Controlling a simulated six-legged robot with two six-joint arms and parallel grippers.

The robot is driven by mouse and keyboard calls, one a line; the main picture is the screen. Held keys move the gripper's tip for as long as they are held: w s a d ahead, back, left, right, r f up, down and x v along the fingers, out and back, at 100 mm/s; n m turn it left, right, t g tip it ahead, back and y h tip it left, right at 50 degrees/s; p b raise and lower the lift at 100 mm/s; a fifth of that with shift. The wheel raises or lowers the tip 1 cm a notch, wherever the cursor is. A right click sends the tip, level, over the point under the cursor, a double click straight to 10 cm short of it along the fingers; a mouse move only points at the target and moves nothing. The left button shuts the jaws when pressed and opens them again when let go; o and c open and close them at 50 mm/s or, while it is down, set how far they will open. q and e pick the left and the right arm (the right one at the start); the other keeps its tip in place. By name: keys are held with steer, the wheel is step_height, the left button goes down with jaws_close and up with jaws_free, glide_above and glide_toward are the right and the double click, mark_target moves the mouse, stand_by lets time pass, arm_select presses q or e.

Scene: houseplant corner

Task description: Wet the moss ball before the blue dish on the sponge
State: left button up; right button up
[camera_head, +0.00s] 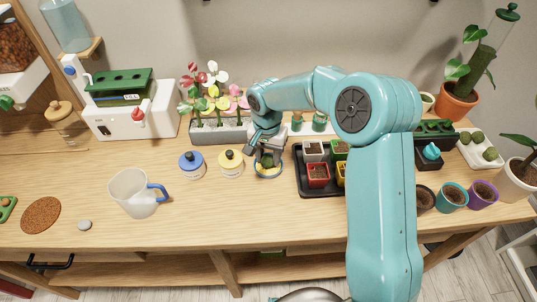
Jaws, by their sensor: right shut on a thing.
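My right gripper (267,156) is shut on a dark green moss ball (267,161), mostly hidden by the fingers. I cannot tell whether the ball touches the sponge. More moss balls (477,137) sit on a white tray (470,155) at the right. A small bright blue piece (432,151) is in a dark tray left of that white tray. My left gripper is not in view.
A black tray of small pots (318,175) is close right. Flowers in a grey planter (222,132) stand behind. A clear jug (135,193) is front left; the table between is free.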

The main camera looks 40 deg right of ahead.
mark_target(268, 155)
steer(key=shift+r+p, duration=2.25)
steer(key=shift+r, duration=1.25)
